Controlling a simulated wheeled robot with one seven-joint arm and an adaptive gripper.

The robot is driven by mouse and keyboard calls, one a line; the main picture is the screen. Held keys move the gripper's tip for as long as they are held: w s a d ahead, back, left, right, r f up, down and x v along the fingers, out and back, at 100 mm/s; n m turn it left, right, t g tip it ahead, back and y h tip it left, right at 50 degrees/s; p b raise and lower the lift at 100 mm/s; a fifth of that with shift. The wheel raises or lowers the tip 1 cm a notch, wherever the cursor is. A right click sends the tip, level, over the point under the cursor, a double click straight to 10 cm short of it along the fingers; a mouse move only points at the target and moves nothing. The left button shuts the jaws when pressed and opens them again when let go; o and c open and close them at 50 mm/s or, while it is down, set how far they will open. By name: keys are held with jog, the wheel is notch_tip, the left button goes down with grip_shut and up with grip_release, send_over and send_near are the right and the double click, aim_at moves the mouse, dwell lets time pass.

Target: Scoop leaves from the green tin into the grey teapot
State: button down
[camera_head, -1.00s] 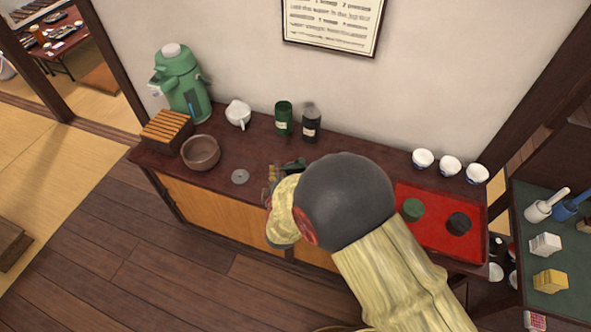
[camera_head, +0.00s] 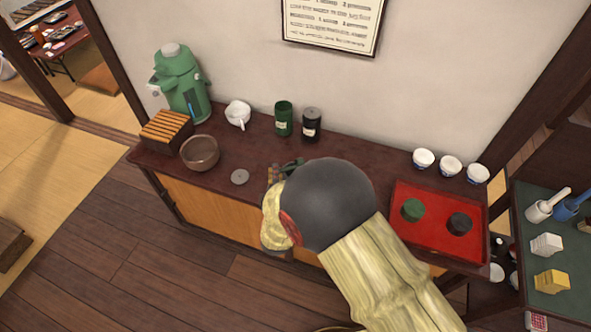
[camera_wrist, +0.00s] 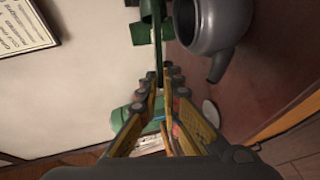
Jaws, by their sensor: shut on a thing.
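My gripper (camera_wrist: 165,75) is shut on the thin handle of a green scoop (camera_wrist: 158,50), whose wider end shows at the top of the wrist view. In the head view my gripper (camera_head: 273,176) is partly behind my arm, with a bit of green beside it. The grey teapot (camera_wrist: 213,38) stands on the counter right of the scoop in the wrist view, its dark opening partly cut off; my arm hides it in the head view. The green tin (camera_head: 283,120) stands upright by the wall. I cannot tell whether the scoop holds leaves.
A dark tin (camera_head: 311,127) stands beside the green one. A white pot (camera_head: 238,114), brown bowl (camera_head: 200,153), green flask (camera_head: 183,85) and grey disc (camera_head: 240,177) are to the left. A red tray (camera_head: 432,244) with two round lids and several cups (camera_head: 450,165) are to the right.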

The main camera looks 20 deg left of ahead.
jog(key=shift+s+a+f+n+t+b, duration=0.15)
jog(key=shift+f+n+t+b, duration=0.15)
jog(key=shift+f+n, duration=0.25)
dwell(0.4)
jog(key=shift+r+n+t, duration=0.3)
jog(key=shift+n+t, duration=0.5)
jog(key=shift+n, duration=0.55)
dwell(0.9)
jog(key=shift+r+n+t, duration=0.15)
jog(key=shift+n+t, duration=0.25)
jog(key=shift+n, duration=0.6)
dwell(0.9)
jog(key=shift+a+m, duration=0.1)
jog(key=shift+m, duration=0.6)
jog(key=m+g, duration=0.2)
jog(key=shift+f+m, duration=0.2)
jog(key=shift+m, duration=0.1)
jog(key=shift+d+r+m+g, duration=0.2)
jog(key=shift+m+g, duration=0.2)
jog(key=shift+m, duration=0.3)
